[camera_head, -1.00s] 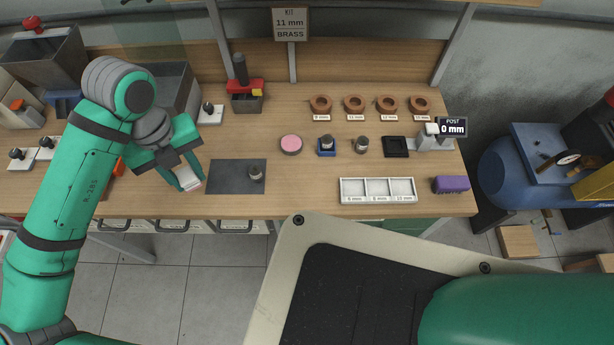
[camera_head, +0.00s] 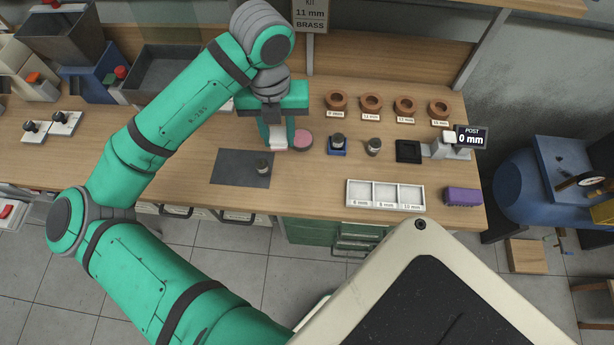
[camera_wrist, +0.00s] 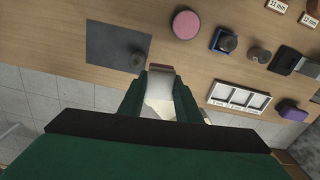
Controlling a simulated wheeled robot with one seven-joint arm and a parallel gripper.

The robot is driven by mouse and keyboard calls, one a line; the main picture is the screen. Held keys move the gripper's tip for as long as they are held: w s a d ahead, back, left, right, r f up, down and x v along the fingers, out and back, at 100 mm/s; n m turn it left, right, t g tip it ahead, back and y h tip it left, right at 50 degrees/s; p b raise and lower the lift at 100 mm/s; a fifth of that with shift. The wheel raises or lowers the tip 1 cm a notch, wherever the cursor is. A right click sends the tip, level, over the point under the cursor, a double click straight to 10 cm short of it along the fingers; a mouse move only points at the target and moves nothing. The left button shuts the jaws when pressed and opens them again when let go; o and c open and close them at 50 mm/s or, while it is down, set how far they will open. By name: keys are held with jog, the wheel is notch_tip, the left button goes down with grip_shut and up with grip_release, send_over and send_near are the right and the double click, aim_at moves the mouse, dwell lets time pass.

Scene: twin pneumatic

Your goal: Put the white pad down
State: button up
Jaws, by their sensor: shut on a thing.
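The white pad (camera_head: 278,141) is held between the fingers of my gripper (camera_head: 277,137), just left of a round pink pad (camera_head: 303,140) in the head view. In the wrist view the white pad (camera_wrist: 160,92) shows as a pale block between the fingertips of my gripper (camera_wrist: 161,85), with a brownish strip along its far edge. The gripper is shut on it. Below it in the head view lies the dark grey mat (camera_head: 230,168) with a small metal fitting (camera_head: 263,167) on it. I cannot tell how high the pad is above the bench.
A blue holder (camera_head: 338,146), a metal fitting (camera_head: 373,146) and a black square (camera_head: 408,151) stand to the right. A white three-part tray (camera_head: 386,207) and a purple block (camera_head: 462,197) lie near the front edge. Bare wood (camera_head: 305,178) lies right of the mat.

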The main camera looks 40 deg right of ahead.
jog(key=s+a+m, duration=0.1)
jog(key=s+a, duration=0.2)
jog(key=a, duration=0.4)
jog(key=s+a, duration=0.4)
jog(key=a, duration=0.2)
send_over(297, 181)
jog(key=a, duration=0.2)
jog(key=f, duration=0.8)
jog(key=shift+s+d, duration=0.2)
jog(key=shift+d, duration=0.05)
jog(key=shift+w+d+f, duration=0.1)
jog(key=shift+d+f, duration=0.4)
jog(key=shift+f, duration=0.2)
jog(key=shift+w+d+f, duration=0.1)
jog(key=shift+d+f, duration=0.05)
jog(key=shift+f, duration=0.75)
jog(key=shift+d+f, duration=0.1)
jog(key=shift+f, duration=0.8)
jog(key=shift+f, duration=0.1)
jog(key=o, duration=1.1)
